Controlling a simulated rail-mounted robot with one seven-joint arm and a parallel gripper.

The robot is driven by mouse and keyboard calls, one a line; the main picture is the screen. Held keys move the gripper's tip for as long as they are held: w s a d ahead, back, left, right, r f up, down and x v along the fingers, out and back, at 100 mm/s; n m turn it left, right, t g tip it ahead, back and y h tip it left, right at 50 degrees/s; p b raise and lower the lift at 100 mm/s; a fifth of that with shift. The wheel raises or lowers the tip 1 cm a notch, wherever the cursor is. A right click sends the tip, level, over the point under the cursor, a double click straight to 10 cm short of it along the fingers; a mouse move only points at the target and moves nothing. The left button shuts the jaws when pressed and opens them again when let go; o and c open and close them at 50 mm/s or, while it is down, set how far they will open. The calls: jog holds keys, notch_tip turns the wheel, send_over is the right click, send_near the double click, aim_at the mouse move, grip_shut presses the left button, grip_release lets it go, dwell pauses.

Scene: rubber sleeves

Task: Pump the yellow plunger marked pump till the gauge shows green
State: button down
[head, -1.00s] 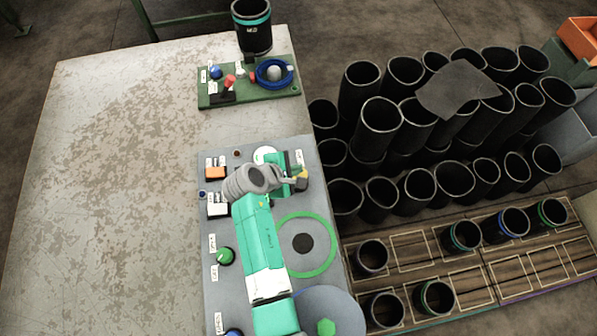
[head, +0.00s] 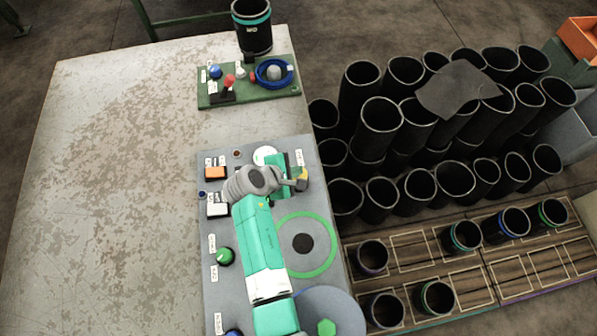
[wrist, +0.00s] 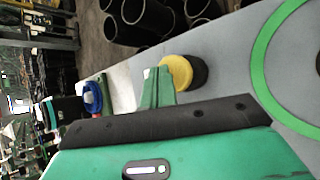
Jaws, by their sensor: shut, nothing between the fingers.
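The yellow plunger (head: 303,173) stands at the right edge of the grey panel, partly covered by my arm in the head view. In the wrist view its round yellow cap (wrist: 179,71) sits on a black body (wrist: 199,72). My gripper (wrist: 158,72) is shut and empty, its green fingertips right beside the cap's left side. I cannot tell whether they touch it. A round white dial (head: 264,153), which looks like the gauge, is at the panel's far edge; its reading is too small to make out.
The grey panel (head: 236,290) also carries an orange button (head: 215,173), a white button (head: 217,210), a green knob (head: 225,256) and a green ring (head: 329,255). A green board (head: 262,97) with a red lever lies beyond. Black sleeves (head: 455,178) crowd the right. The table's left (head: 110,190) is clear.

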jog(key=shift+f+b, duration=0.6)
jog(key=shift+f, duration=0.3)
dwell(0.5)
jog(key=shift+r, duration=0.1)
jog(key=shift+r+p, duration=1.25)
jog(key=shift+p, duration=0.2)
jog(key=shift+r, duration=0.1)
notch_tip(320, 180, up, 5)
jog(key=p, duration=0.5)
